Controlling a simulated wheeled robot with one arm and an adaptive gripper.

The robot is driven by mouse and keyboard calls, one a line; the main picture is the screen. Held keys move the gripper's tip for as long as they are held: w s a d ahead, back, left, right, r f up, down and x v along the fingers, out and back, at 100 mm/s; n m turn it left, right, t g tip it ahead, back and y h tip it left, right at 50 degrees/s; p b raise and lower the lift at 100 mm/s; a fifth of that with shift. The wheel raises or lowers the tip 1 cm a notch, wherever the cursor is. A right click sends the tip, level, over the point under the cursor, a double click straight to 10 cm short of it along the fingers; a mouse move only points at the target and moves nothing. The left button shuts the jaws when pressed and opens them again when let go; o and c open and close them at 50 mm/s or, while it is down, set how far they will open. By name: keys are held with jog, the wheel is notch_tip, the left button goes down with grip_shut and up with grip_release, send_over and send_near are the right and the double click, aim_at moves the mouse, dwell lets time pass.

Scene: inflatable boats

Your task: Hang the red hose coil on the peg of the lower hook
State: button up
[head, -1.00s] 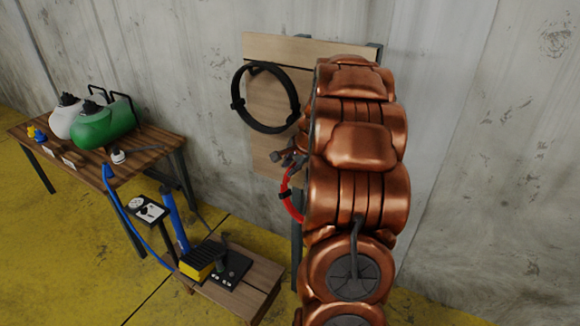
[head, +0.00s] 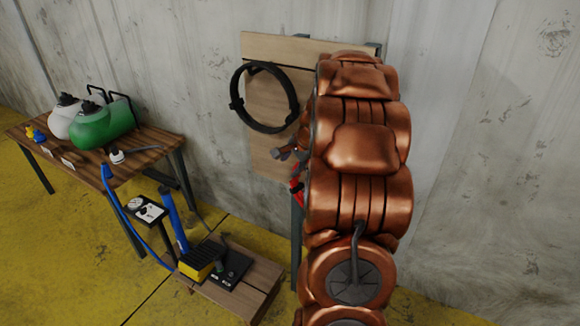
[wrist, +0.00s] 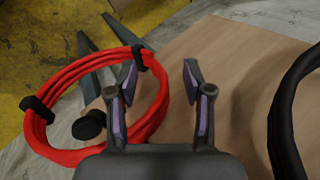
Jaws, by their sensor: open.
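The red hose coil (wrist: 66,76) is a ring with black straps, at the left of the wrist view. In the head view only a small red part of the coil (head: 297,196) shows beside my arm. My gripper (wrist: 160,78) is open, with one finger over the coil's right side and the other apart from it. A stretch of the coil shows between the fingers. A dark round knob, seemingly the peg end (wrist: 89,125), appears inside the coil's outline. I cannot tell whether the coil rests on the peg. My arm hides much of this area in the head view.
A black hose coil (head: 236,104) hangs higher on the wooden board (head: 268,46); its edge is at the right of the wrist view. A table (head: 150,152) with green and white tanks and a low bench (head: 262,276) stand left.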

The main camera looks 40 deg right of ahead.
jog(key=v, duration=1)
jog(key=shift+s, duration=0.15)
jog(key=shift+a+r, duration=0.15)
jog(key=s+a+f+n+g+y, duration=0.15)
jog(key=a+n, duration=0.25)
jog(key=a, duration=0.8)
jog(key=s+a+n+g+y, duration=0.1)
jog(key=s+a+n+g, duration=0.3)
jog(key=a, duration=0.8)
jog(key=s+a+f+n+g+h, duration=0.1)
jog(key=s+a+n, duration=0.4)
jog(key=s, duration=0.5)
jog(key=s+a+f+n+g+h, duration=0.1)
jog(key=s+a+f+n, duration=0.1)
jog(key=s+a+n, duration=0.4)
jog(key=s+a, duration=0.1)
jog(key=s, duration=0.3)
jog(key=shift+a+f, duration=0.15)
jog(key=shift+f, duration=0.2)
